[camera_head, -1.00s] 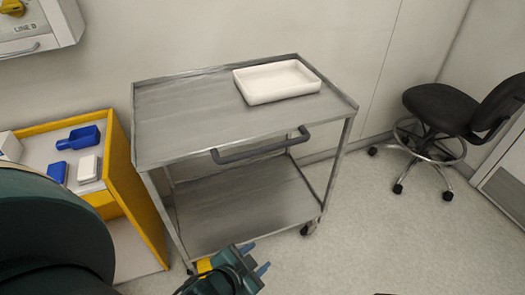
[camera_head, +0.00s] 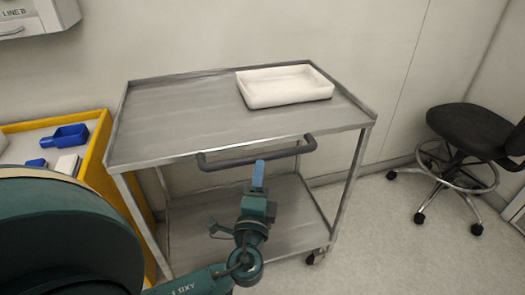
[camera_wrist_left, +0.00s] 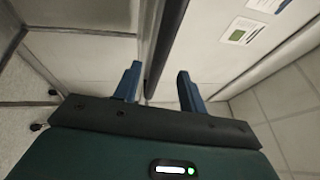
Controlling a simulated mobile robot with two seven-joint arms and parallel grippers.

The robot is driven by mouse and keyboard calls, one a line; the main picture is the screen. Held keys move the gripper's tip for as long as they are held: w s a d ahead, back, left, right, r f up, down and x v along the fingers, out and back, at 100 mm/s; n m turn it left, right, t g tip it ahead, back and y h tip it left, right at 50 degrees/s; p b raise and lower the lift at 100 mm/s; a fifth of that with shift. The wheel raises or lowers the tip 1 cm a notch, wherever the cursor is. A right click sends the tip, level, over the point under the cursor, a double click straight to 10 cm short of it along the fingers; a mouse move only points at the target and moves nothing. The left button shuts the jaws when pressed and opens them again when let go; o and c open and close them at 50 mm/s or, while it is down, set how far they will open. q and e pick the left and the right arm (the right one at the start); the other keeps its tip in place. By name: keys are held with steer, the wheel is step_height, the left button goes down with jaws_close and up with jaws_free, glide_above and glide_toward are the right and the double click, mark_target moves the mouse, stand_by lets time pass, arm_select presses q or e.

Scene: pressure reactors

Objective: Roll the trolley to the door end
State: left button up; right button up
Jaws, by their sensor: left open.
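The grey metal trolley (camera_head: 190,110) stands against the wall with a white tray (camera_head: 285,88) on its top shelf. Its dark push handle (camera_head: 235,160) sticks out along the near side. My left gripper (camera_head: 259,175) is open just below and in front of the handle, its blue fingers pointing up toward it. In the left wrist view, a dark bar (camera_wrist_left: 168,40), apparently the handle, runs lengthwise toward the gap between the open fingers (camera_wrist_left: 158,85). I cannot tell whether it touches them. My right gripper is not in view.
A yellow-sided cabinet (camera_head: 97,165) with blue scoops (camera_head: 70,136) stands close to the trolley's left. A black swivel chair (camera_head: 470,130) stands at the right. The floor (camera_head: 380,230) between trolley and chair is clear. A wall box (camera_head: 40,16) hangs at upper left.

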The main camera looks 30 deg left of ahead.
mark_target(262, 154)
arm_select(q)
steer(key=x, duration=0.8)
steer(key=shift+w+p, duration=0.1)
steer(key=shift+p, duration=0.2)
steer(key=shift+r, duration=0.2)
jaws_close()
